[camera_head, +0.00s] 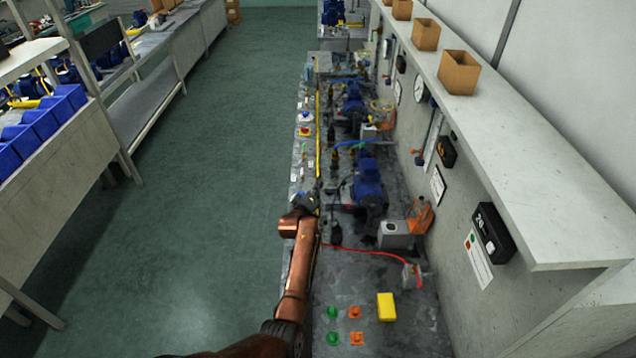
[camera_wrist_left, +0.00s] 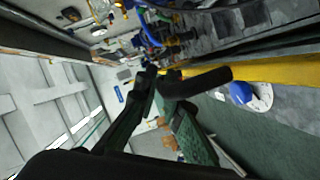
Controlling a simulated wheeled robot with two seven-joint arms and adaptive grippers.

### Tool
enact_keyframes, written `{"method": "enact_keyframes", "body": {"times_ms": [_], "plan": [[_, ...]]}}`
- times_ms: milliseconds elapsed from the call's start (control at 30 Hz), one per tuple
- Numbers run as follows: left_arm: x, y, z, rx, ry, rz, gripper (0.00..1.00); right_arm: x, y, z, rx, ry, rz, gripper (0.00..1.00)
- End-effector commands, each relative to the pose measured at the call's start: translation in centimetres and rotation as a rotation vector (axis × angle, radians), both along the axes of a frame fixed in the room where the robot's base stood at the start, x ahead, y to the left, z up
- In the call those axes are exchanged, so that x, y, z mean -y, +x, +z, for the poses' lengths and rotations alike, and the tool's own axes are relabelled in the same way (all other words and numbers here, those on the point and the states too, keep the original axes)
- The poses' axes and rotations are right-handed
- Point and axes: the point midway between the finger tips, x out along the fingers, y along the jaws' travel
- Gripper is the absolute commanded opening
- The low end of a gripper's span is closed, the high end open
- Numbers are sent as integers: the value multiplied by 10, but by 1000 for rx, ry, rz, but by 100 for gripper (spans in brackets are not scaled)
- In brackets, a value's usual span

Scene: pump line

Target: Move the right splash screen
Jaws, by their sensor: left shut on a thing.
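My left arm comes up from the bottom of the head view. Its gripper (camera_head: 310,200) is at the front edge of the bench (camera_head: 345,285), by the near end of a long yellow rail (camera_head: 317,120). The gripper is shut on a dark bar (camera_wrist_left: 208,80), which looks like the handle of the right splash screen. The screen's panel is hard to make out. In the left wrist view, a dark finger (camera_wrist_left: 135,110) reaches to this bar, and the yellow rail (camera_wrist_left: 265,72) runs behind it. My right gripper is not in view.
Blue pumps (camera_head: 368,185), a grey box (camera_head: 395,235) and a red hose (camera_head: 365,252) are on the bench. A yellow block (camera_head: 386,307) and green and orange pieces lie nearer. A wall with a shelf (camera_head: 500,130) bounds the right. The green aisle floor (camera_head: 215,170) is clear.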

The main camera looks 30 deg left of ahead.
Motion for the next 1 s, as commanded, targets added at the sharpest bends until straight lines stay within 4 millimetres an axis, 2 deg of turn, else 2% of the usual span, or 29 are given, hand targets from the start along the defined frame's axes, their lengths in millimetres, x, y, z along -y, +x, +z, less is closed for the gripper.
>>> {"method": "enact_keyframes", "body": {"times_ms": [233, 267, 500, 833, 1000], "plan": [[0, 0, 1, 0, 0, 0, 0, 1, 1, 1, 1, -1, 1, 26], [0, 0, 1, 0, 0, 0, 9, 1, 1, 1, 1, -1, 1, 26], [0, 0, 1, 1, 0, 0, 26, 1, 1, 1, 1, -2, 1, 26], [0, -2, 2, 1, 0, 0, 26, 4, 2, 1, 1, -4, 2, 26], [2, -18, 4, 2, 0, 1, 26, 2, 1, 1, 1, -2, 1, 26]]}}
